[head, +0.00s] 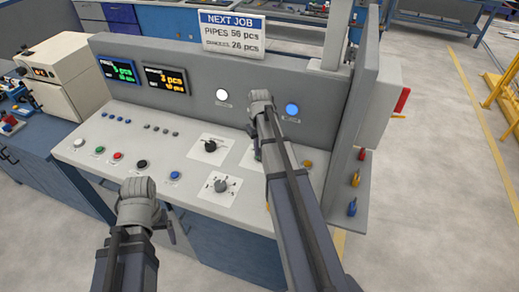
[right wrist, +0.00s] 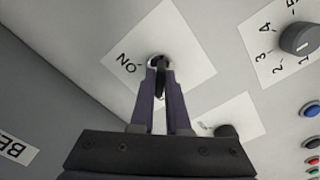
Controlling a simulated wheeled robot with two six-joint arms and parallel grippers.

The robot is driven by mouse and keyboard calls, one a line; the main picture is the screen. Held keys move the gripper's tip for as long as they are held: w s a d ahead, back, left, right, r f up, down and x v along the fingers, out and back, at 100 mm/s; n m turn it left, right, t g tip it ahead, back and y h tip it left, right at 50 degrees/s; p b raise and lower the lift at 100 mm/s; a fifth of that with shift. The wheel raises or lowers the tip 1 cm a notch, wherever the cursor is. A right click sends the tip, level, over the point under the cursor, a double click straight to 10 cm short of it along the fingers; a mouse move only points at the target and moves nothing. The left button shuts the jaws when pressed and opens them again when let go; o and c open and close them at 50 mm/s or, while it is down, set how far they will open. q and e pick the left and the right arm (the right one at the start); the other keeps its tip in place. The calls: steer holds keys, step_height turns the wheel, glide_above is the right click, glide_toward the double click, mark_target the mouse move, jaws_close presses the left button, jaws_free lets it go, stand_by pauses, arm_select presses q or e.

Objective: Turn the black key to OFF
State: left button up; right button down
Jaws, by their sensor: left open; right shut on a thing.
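The black key (right wrist: 161,82) stands in a round lock on a white label plate (right wrist: 192,55) in the right wrist view. My right gripper (right wrist: 160,98) is shut on the key, with one dark finger on each side of it. Printed letters beside the lock look like "NO" or an inverted "ON"; an OFF mark is not readable. In the head view my right gripper (head: 256,152) and arm cover the key and much of its plate. My left gripper (head: 168,232) is open, low in front of the console's front edge, apart from it.
A black knob (head: 210,146) on a plate and a numbered grey dial (head: 221,186) sit left of the key. Coloured push buttons (head: 118,156) line the console's front left. A grey upright panel (head: 361,125) stands at the right, with coloured levers (head: 355,180) beyond.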

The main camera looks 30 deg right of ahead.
steer(key=c, duration=0.9)
jaws_free()
step_height(320, 180, up, 8)
steer(key=p, duration=0.8)
steer(key=shift+f, duration=0.1)
